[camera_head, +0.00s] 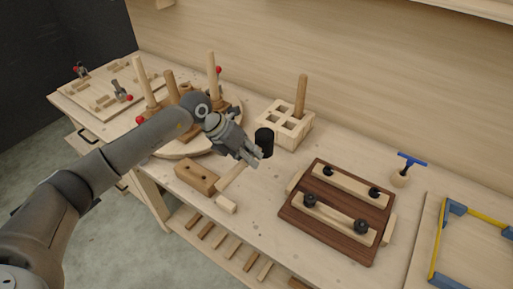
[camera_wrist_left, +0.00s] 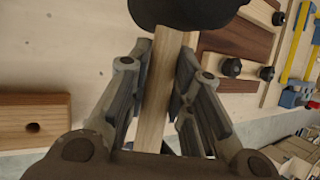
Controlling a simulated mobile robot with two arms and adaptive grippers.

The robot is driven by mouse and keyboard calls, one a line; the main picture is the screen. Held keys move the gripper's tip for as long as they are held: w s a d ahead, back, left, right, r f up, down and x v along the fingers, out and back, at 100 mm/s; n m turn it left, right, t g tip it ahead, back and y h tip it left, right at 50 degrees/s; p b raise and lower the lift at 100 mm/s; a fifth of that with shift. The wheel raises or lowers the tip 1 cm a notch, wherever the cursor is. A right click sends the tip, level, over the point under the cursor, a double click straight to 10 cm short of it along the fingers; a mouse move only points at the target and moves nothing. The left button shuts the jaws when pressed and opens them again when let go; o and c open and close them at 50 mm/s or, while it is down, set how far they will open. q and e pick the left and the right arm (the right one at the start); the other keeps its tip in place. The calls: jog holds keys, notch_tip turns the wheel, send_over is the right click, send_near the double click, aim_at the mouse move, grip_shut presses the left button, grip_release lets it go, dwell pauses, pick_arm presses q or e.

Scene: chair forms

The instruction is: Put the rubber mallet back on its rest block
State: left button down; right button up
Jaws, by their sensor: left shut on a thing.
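The rubber mallet has a black head (camera_head: 264,142) and a pale wooden handle (camera_head: 233,177). My left gripper (camera_head: 254,160) is shut on the handle, just below the head. In the left wrist view the handle (camera_wrist_left: 156,95) runs between both fingers, with the dark head (camera_wrist_left: 185,10) at the top edge. A brown wooden block with a hole (camera_head: 197,177) lies left of the gripper; it also shows in the left wrist view (camera_wrist_left: 33,127). I cannot tell which is the rest block. My right gripper is out of view.
A dark board with clamped pale strips (camera_head: 332,228) lies to the right. A slotted pale block with an upright dowel (camera_head: 287,126) stands behind the mallet. A round turntable with posts (camera_head: 180,145) is behind the arm. A blue-handled tool (camera_head: 402,172) stands farther right.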

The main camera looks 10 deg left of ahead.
pick_arm(q)
jog(key=shift+w+a+r+n+t, duration=0.2)
jog(key=shift+w+r+n+t, duration=0.1)
jog(key=shift+w+n, duration=0.3)
jog(key=shift+f, duration=0.15)
notch_tip(320, 180, down, 5)
jog(key=b, duration=0.3)
jog(key=shift+a, duration=0.1)
jog(key=shift+r, duration=0.2)
jog(key=shift+f, duration=0.1)
jog(key=shift+f, duration=0.1)
jog(key=shift+f+b, duration=1.85)
jog(key=shift+f, duration=0.35)
